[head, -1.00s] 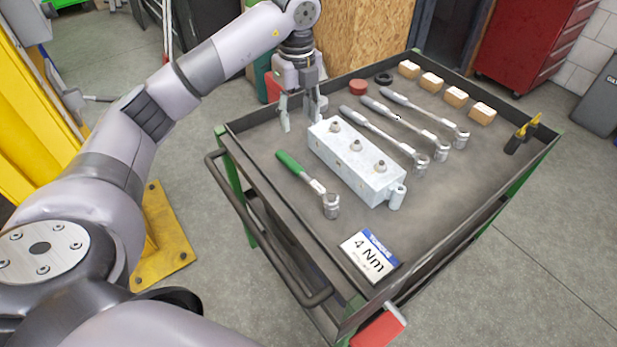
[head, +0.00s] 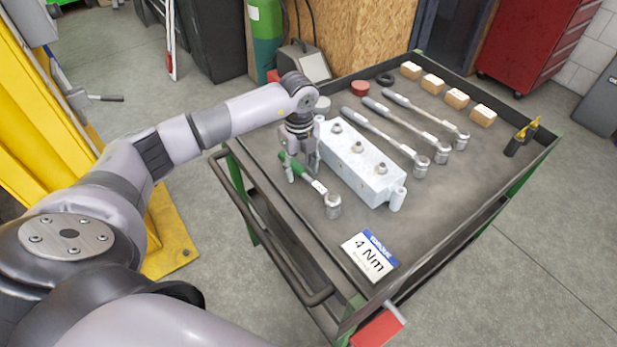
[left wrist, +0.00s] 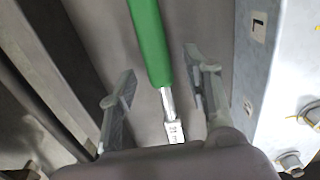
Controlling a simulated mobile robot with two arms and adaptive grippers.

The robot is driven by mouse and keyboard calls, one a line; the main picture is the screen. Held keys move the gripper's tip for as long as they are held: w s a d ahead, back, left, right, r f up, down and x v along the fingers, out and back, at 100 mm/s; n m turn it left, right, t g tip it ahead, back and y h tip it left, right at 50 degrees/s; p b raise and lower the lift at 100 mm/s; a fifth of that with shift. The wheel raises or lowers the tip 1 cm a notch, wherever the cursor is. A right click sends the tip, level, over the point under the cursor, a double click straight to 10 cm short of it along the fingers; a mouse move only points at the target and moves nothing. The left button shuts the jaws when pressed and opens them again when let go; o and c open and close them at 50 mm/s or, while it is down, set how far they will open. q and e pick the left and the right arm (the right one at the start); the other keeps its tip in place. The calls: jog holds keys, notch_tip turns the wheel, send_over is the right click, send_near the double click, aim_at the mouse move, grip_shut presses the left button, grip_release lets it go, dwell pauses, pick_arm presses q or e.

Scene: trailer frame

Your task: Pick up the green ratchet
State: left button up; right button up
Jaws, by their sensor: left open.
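The green ratchet (head: 309,181) lies on the dark cart top, left of the grey metal block. Its silver head (head: 332,206) points toward the front of the cart. My left gripper (head: 303,173) is low over the green handle, with its fingers on either side of it. In the left wrist view the green handle (left wrist: 149,40) runs between the two open fingers (left wrist: 160,95), with space on both sides. The handle is partly hidden by the gripper in the head view. My right gripper is in neither view.
The metal block (head: 362,165) with several bolts stands close on the right of the gripper. Ratchets with grey handles (head: 385,137) lie beyond it. The cart's raised rim (head: 262,200) is on the left.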

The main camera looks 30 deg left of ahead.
pick_arm(q)
jog(key=shift+f, duration=0.5)
grip_shut()
jog(key=shift+r, duration=0.1)
dwell(0.5)
